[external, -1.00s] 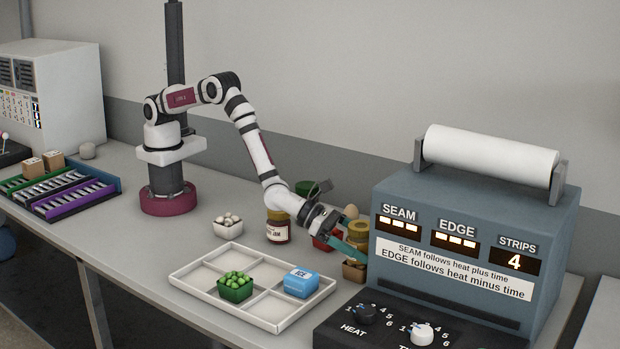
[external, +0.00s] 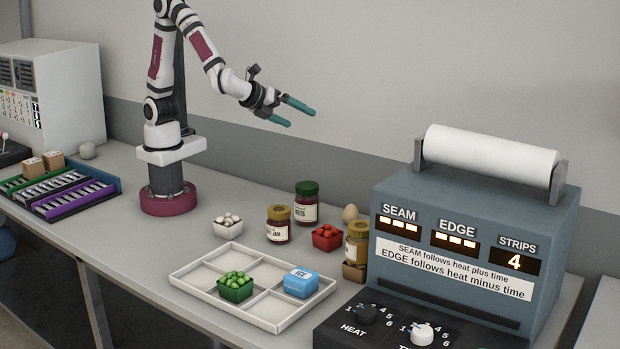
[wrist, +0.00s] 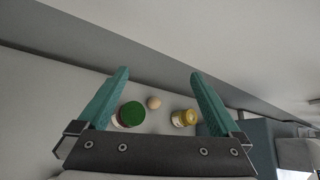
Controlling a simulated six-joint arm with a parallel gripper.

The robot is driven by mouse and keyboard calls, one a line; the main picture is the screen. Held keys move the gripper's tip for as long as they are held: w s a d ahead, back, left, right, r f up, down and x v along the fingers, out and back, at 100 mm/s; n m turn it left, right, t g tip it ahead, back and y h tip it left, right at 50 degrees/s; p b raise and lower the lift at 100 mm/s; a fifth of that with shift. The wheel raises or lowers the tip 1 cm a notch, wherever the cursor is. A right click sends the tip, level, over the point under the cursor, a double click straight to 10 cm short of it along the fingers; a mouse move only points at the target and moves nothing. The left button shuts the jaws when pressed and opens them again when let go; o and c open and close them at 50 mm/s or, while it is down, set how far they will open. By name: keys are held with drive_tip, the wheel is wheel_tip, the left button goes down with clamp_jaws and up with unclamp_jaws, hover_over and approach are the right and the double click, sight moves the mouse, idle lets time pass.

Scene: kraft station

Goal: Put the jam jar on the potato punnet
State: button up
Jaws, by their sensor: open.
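A jar with a gold lid and a label ending in "JAM" (external: 278,228) stands upright on the bench behind the white tray. A second gold-lidded jar (external: 356,243), its label unreadable, is upright directly above a small brown punnet (external: 353,271) beside the blue-grey machine. It seems to rest on this punnet, whose contents are hidden. A gold-lidded jar also shows in the wrist view (wrist: 183,118); I take it to be this second one. My gripper (external: 302,114) is open and empty, high above the bench and clear of the jars.
A green-lidded jar (external: 306,202), an egg (external: 351,214), a red punnet (external: 327,237) and a punnet of white items (external: 228,227) stand on the bench. The divided tray (external: 205,275) holds a green punnet (external: 236,287) and a blue ICE box (external: 301,283). The machine (external: 470,240) stands at right.

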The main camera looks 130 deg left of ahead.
drive_tip(key=s+d+n+g+h, duration=0.1)
drive_tip(key=s+n+g+h, duration=0.3)
drive_tip(key=s, duration=0.7)
drive_tip(key=s+d+f+n+h, duration=0.4)
drive_tip(key=s+d+n+h, duration=0.1)
drive_tip(key=s+d, duration=0.5)
drive_tip(key=shift+s+d+n, duration=0.3)
drive_tip(key=shift+s+d, duration=0.1)
